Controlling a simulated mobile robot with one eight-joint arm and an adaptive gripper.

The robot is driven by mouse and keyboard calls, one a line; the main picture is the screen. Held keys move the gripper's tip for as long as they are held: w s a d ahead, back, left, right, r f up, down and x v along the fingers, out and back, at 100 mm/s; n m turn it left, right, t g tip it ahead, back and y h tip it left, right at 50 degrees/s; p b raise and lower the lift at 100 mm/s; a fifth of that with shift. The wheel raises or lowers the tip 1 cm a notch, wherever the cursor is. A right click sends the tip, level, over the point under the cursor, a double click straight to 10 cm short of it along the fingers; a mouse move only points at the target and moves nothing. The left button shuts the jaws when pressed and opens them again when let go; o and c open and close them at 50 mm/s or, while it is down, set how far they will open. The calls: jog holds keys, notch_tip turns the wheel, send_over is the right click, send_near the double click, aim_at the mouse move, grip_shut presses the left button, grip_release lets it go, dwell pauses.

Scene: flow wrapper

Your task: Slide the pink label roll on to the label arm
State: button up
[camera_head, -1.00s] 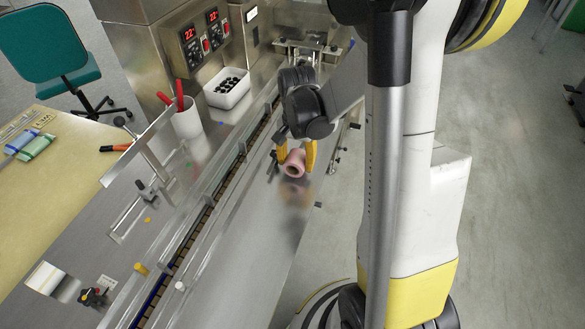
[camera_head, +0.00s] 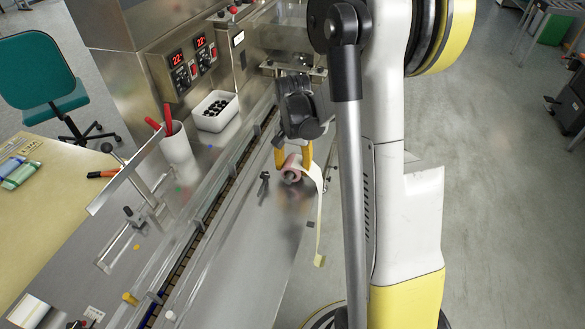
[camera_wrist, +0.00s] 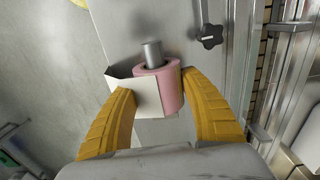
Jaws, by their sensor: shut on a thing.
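The pink label roll (camera_head: 291,169) is between the yellow fingers of my gripper (camera_head: 293,160) in the head view, above the right side of the steel machine top. In the wrist view, my gripper (camera_wrist: 162,112) is shut on the pink roll (camera_wrist: 171,88). A short grey cylinder (camera_wrist: 152,54), seemingly the label arm, stands out of the roll's far end. I cannot tell how far it runs inside. A pale strip of label (camera_wrist: 135,93) comes off the roll's left side. In the head view this strip (camera_head: 319,205) hangs down past the machine edge.
A black knob (camera_wrist: 209,36) stands near the roll in the wrist view. A clear guide rail and conveyor run left of the roll. A white bin (camera_head: 214,111) and white cup (camera_head: 178,147) stand beyond. Open floor lies to the right.

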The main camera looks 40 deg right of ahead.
jog(key=o, duration=1.2)
jog(key=shift+o, duration=0.2)
notch_tip(320, 180, up, 12)
jog(key=shift+r, duration=0.1)
